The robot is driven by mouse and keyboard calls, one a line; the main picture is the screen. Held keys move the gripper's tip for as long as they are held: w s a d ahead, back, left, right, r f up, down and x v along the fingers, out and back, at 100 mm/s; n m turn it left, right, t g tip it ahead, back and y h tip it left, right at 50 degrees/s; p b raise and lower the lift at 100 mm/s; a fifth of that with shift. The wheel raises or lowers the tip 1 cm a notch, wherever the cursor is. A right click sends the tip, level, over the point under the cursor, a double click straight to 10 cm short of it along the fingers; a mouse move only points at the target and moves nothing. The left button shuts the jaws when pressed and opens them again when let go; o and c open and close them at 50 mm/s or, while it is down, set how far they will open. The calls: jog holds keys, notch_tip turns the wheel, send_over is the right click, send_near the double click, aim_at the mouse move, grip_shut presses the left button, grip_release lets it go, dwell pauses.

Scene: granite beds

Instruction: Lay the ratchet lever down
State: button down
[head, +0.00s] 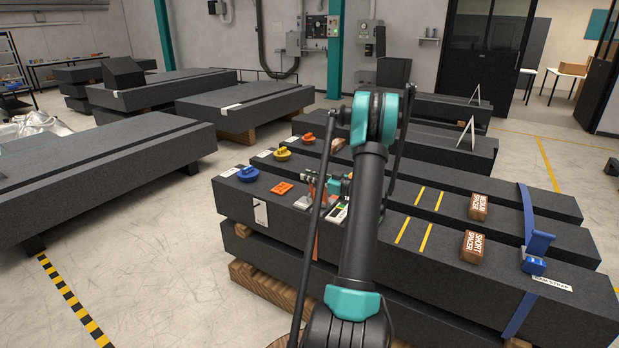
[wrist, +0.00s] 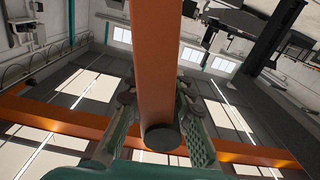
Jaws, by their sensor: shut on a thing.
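My gripper (head: 338,184) is low over the near dark granite beam, beside a red-orange ratchet (head: 312,190) on an orange strap (head: 316,246) that hangs down the beam's front. My arm hides part of this spot. In the wrist view, the green-padded fingers of my gripper (wrist: 155,98) stand either side of an orange bar, which I take to be the ratchet lever (wrist: 158,60). Its near end is dark and round. My gripper is shut on it. The lever's exact tilt cannot be read.
A blue ratchet (head: 537,244) on a blue strap (head: 524,205) sits at the right. Brown spacer blocks (head: 472,247) lie on the beams. Blue, yellow and orange pieces (head: 249,174) stand at the left ends. Open floor (head: 150,240) lies left.

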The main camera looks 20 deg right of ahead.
jog(key=shift+w+d, duration=0.1)
jog(key=shift+d, duration=0.05)
jog(key=shift+w+d+r+m, duration=0.25)
jog(key=shift+w+d+m, duration=0.3)
jog(key=shift+d+m, duration=0.25)
jog(key=w+d+f+m, duration=0.8)
jog(key=w+d+m, duration=0.2)
jog(key=d+m, duration=0.2)
jog(key=shift+d+f+m, duration=0.35)
jog(key=shift+m, duration=0.45)
